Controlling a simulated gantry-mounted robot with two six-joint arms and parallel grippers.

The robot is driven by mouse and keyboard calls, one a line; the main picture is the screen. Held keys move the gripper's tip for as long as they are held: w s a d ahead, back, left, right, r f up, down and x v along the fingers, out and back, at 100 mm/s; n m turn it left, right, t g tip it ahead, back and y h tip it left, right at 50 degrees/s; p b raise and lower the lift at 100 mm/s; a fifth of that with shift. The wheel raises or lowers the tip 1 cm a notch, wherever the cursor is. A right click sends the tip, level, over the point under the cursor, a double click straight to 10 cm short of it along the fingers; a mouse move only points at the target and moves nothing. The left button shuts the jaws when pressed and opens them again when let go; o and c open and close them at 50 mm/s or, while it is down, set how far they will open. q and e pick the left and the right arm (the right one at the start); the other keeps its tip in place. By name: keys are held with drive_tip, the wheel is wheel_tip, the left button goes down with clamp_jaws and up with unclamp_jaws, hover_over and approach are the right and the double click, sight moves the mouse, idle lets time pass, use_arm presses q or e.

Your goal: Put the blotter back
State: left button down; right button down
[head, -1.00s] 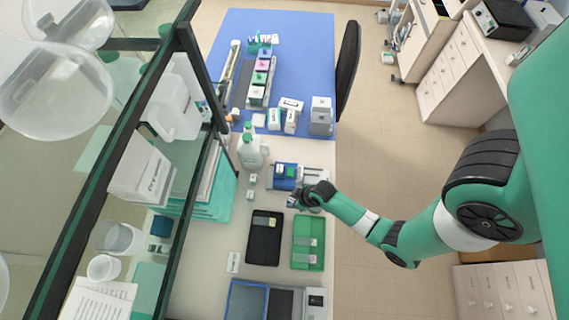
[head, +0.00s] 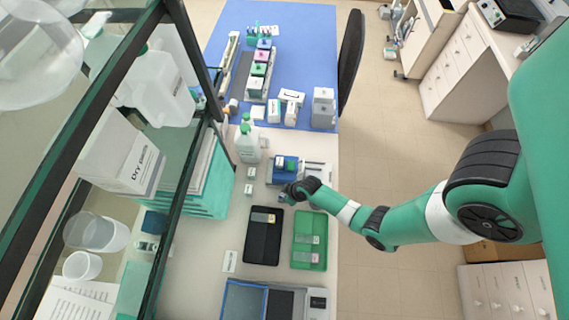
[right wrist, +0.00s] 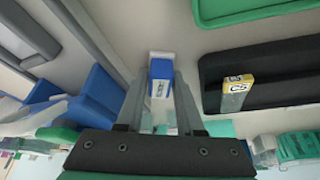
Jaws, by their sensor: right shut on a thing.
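My right gripper (head: 288,192) is over the white bench, at the near side of a blue device (head: 284,178) with a green part on top. In the right wrist view the gripper (right wrist: 160,92) is shut on a small blue block with a white end, which looks like the blotter (right wrist: 160,85). The block sits between the two grey fingers. In the head view the hand mostly hides it. I cannot tell whether its white end touches the bench. My left gripper is not in view.
A black tray (head: 262,249) with one labelled slide and a green tray (head: 309,257) with slides lie near the gripper. A white bottle (head: 248,146) stands behind. A glass-fronted shelf runs along the left.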

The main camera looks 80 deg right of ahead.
drive_tip(key=c, duration=0.5)
unclamp_jaws()
drive_tip(key=shift+c, duration=0.2)
drive_tip(key=p+v, duration=0.9)
drive_tip(key=v, duration=0.3)
drive_tip(key=shift+r, duration=0.1)
